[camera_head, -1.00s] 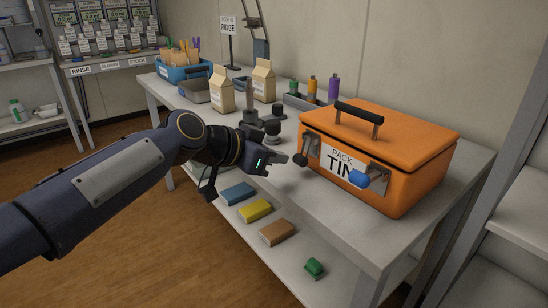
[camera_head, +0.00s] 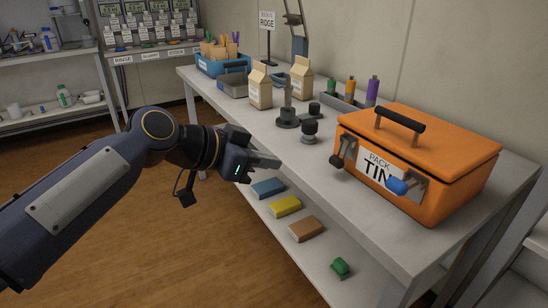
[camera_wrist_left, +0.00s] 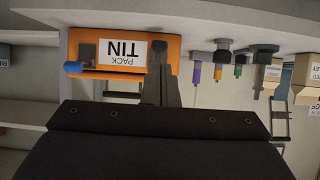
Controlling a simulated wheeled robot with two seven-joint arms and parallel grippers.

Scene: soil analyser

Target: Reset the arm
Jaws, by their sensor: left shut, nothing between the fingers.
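My left arm comes in from the left in the head view. Its gripper (camera_head: 268,161) is shut and empty, held in front of the table's near edge and apart from anything. In the left wrist view the closed fingers (camera_wrist_left: 160,75) show in front of the orange tin. The orange tin (camera_head: 440,150), labelled "PACK TIN", stands shut on the table at the right. It has a black handle, a black knob and a blue knob. It also shows upside down in the left wrist view (camera_wrist_left: 88,50). My right gripper is in neither view now.
The grey table (camera_head: 330,185) holds paper bags (camera_head: 260,88), a blue bin (camera_head: 208,66), black weights (camera_head: 310,131) and several bottles. The lower shelf carries coloured blocks (camera_head: 286,206) and a green item (camera_head: 340,268). Shelving stands at the back left. The wooden floor (camera_head: 190,260) is clear.

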